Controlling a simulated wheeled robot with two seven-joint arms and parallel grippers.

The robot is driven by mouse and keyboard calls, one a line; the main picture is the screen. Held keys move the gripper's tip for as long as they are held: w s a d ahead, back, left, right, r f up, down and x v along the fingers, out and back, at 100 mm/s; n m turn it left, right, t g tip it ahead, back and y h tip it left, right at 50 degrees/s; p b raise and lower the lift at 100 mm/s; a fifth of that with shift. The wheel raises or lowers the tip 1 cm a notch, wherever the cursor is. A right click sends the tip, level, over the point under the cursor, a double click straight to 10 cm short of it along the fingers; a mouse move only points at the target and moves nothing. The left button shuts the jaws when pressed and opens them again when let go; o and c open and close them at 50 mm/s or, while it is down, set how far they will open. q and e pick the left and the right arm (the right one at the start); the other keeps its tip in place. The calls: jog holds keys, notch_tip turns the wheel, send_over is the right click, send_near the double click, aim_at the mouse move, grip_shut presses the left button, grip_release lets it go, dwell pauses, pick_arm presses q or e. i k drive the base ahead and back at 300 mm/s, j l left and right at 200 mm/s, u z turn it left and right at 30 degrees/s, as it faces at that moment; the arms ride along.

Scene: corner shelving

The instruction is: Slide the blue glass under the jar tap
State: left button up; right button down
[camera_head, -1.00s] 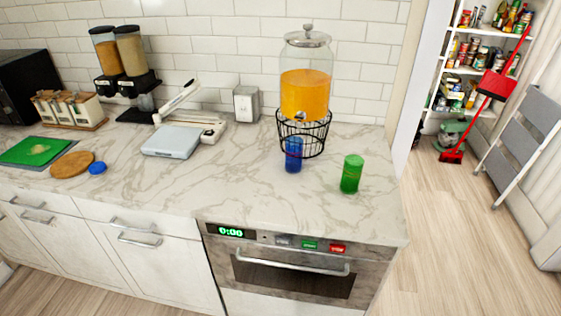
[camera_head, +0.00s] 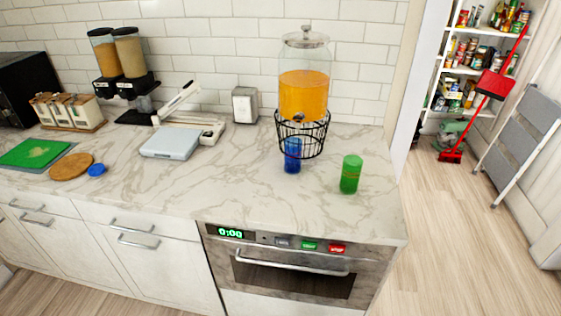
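The blue glass (camera_head: 292,156) stands upright on the marble counter, at the front left of the black wire stand (camera_head: 315,145). The glass jar (camera_head: 304,88) with orange drink and a metal lid sits on that stand. Its small tap (camera_head: 299,117) shows low on the jar's front, above and slightly right of the glass. The glass overlaps the front of the wire stand in the picture; whether they touch I cannot tell. Neither of my grippers is in view.
A green glass (camera_head: 351,174) stands to the right of the blue one. A napkin holder (camera_head: 245,105), a pale blue scale (camera_head: 170,143), a blue lid (camera_head: 96,170) and a round wooden board (camera_head: 71,166) are to the left. The counter in front of the glasses is clear.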

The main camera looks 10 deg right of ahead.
aim_at(293, 156)
jog(key=i+j+z, duration=0.15)
jog(key=j, duration=0.2)
jog(key=i+j+z, duration=0.15)
jog(key=j, duration=0.25)
jog(key=i+j+z, duration=0.15)
jog(key=j, duration=0.25)
jog(key=j+z, duration=0.15)
jog(key=j, duration=0.25)
